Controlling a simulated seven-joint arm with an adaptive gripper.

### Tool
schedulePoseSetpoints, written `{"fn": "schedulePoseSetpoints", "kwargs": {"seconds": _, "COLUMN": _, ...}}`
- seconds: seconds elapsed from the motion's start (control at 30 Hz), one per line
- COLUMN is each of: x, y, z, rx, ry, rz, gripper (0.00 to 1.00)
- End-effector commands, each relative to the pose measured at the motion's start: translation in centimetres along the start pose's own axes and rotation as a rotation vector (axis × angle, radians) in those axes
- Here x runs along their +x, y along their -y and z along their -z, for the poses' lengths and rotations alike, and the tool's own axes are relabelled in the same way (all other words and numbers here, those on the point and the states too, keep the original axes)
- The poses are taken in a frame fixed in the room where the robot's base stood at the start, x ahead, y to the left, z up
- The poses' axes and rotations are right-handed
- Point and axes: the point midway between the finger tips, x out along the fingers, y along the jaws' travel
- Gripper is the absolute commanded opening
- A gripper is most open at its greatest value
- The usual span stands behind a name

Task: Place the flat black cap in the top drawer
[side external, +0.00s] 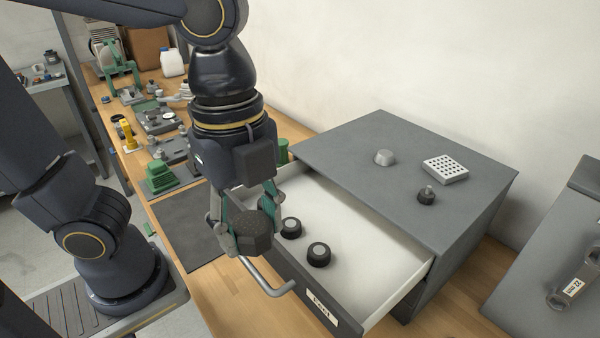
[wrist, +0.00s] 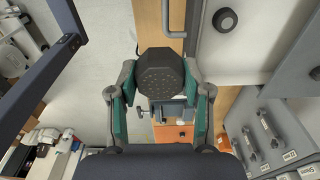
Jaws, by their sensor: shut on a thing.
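My gripper (side external: 250,224) is shut on a dark, flat, many-sided cap (wrist: 160,78), which looks like the flat black cap. The cap also shows in the side view (side external: 252,237), held in the air near the drawer's front left part. The top drawer (side external: 352,224) is pulled open, with a white interior. In the wrist view, the cap appears left of the drawer's front panel (wrist: 194,30), outside the drawer interior. Two round black caps lie in the drawer, one nearer the gripper (side external: 291,228) and one further right (side external: 319,254).
The drawer's bar handle (side external: 266,280) sticks out below my gripper. The grey cabinet top (side external: 360,140) carries a white perforated block (side external: 445,169), a grey knob (side external: 384,157) and a dark fitting (side external: 427,195). The drawer's right and back floor is clear.

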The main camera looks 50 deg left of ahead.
Motion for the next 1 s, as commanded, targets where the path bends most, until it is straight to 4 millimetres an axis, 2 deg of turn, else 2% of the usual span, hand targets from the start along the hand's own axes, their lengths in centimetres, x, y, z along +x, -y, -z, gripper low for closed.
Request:
{"fn": "schedulePoseSetpoints", "kwargs": {"seconds": 0.33, "x": 4.4, "y": 7.1, "z": 4.4, "rx": 0.000, "ry": 0.002, "rz": -0.006, "gripper": 0.14}}
{"fn": "schedulePoseSetpoints", "kwargs": {"seconds": 0.5, "x": 7.9, "y": 9.4, "z": 5.6, "rx": 0.000, "ry": 0.003, "rz": -0.005, "gripper": 0.14}}
{"fn": "schedulePoseSetpoints", "kwargs": {"seconds": 0.8, "x": 10.6, "y": 11.3, "z": 6.6, "rx": -0.001, "ry": 0.002, "rz": -0.002, "gripper": 0.14}}
{"fn": "schedulePoseSetpoints", "kwargs": {"seconds": 1.0, "x": 13.2, "y": 11.2, "z": 6.3, "rx": -0.001, "ry": 0.001, "rz": -0.002, "gripper": 0.14}}
